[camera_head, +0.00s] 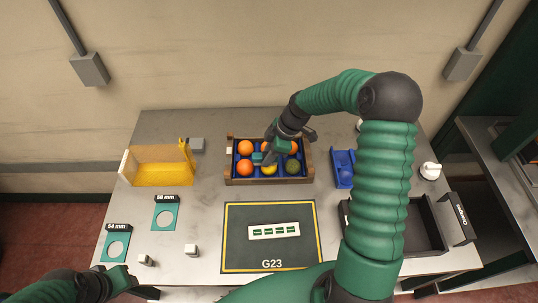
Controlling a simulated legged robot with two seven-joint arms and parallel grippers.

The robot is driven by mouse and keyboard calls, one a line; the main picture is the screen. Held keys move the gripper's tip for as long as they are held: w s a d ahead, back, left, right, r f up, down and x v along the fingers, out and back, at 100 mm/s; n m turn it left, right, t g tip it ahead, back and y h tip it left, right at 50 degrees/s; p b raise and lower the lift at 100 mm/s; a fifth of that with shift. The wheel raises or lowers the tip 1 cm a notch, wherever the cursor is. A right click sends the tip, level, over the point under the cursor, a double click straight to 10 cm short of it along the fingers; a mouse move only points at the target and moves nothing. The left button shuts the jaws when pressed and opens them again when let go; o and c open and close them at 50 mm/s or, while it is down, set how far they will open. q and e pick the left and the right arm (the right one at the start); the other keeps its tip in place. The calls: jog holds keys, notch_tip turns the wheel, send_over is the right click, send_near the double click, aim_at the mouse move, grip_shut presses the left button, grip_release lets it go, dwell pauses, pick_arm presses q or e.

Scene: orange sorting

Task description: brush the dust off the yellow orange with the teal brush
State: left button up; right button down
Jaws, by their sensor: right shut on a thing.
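The yellow orange (268,170) sits in the front row of a wooden crate (228,180) with a blue insert, at the back middle of the table in the head view. My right gripper (270,154) is over the crate, shut on the teal brush (257,158). The brush is small and partly hidden by the gripper. It is just above or at the yellow orange; I cannot tell whether they touch. My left gripper (132,283) is at the bottom left, low near the table's front edge, away from the crate; its opening is unclear.
Orange fruits (245,168) and a dark green one (292,167) share the crate. A yellow bin (160,174) stands left, a blue tray (342,162) right, a black tray (425,227) front right. A dark G23 mat (235,245) lies in front; ring gauges (165,213) lie left.

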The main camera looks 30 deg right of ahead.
jog(key=shift+s+d, duration=0.3)
jog(key=shift+d, duration=0.3)
notch_tip(320, 180, up, 7)
jog(key=p, duration=0.6)
jog(key=shift+r, duration=0.1)
